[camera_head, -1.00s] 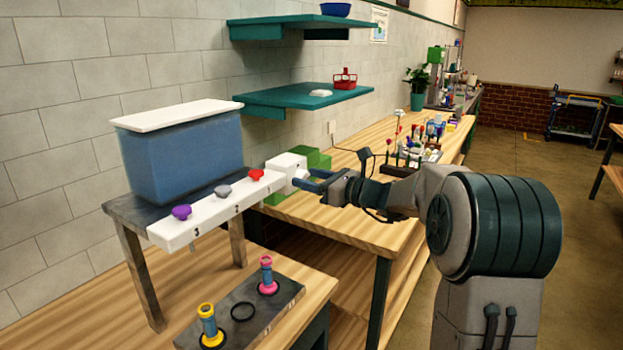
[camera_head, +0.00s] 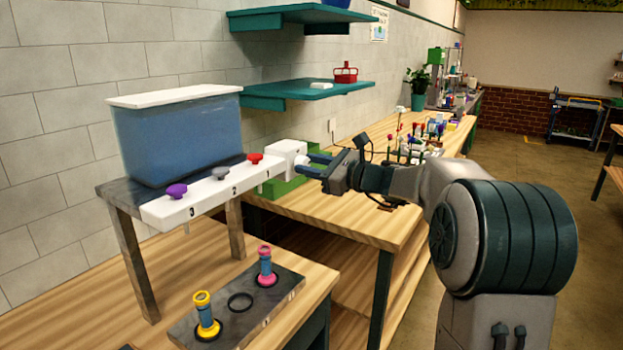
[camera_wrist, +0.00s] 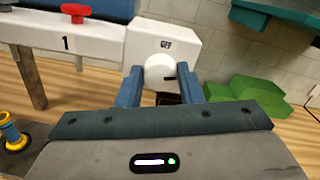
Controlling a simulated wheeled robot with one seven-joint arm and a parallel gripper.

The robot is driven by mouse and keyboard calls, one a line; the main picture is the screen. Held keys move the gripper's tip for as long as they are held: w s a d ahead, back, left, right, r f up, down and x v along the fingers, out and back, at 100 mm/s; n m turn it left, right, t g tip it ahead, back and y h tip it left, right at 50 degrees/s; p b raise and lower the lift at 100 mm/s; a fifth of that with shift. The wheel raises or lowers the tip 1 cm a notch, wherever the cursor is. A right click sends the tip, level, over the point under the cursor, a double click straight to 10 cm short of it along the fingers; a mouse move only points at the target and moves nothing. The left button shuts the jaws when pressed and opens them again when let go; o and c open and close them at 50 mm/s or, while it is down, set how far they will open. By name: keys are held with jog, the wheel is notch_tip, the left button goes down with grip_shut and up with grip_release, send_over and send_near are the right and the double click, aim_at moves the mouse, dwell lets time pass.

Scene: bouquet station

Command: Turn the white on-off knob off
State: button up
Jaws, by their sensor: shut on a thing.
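The white on-off knob (camera_wrist: 159,72) is round and sits on the front of a white box (camera_head: 286,154) at the right end of the numbered white bar. A small dark mark shows on the knob's right side in the wrist view, and "OFF" is printed on the box above it. My gripper (camera_wrist: 160,80) has its two blue fingers on either side of the knob and is shut on it. In the head view my gripper (camera_head: 311,166) reaches the box from the right, and the fingers largely hide the knob.
The bar (camera_head: 215,193) carries a red knob (camera_head: 255,158), a grey knob (camera_head: 222,173) and a purple knob (camera_head: 176,191). A blue tank (camera_head: 181,140) stands behind it. Green blocks (camera_wrist: 246,97) lie right of the box. Teal shelves (camera_head: 308,91) hang above.

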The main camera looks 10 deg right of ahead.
jog(key=shift+s+f+n+b, duration=0.1)
jog(key=shift+f+n+b, duration=0.1)
jog(key=shift+n+b, duration=3.75)
jog(key=shift+f+n+b, duration=0.15)
jog(key=shift+n+b, duration=3)
jog(key=shift+b, duration=1.45)
jog(key=shift+r, duration=0.1)
jog(key=o, duration=0.9)
jog(key=shift+o, duration=0.2)
jog(key=v, duration=1.3)
jog(key=shift+s+d+b, duration=0.2)
jog(key=shift+s+b, duration=0.1)
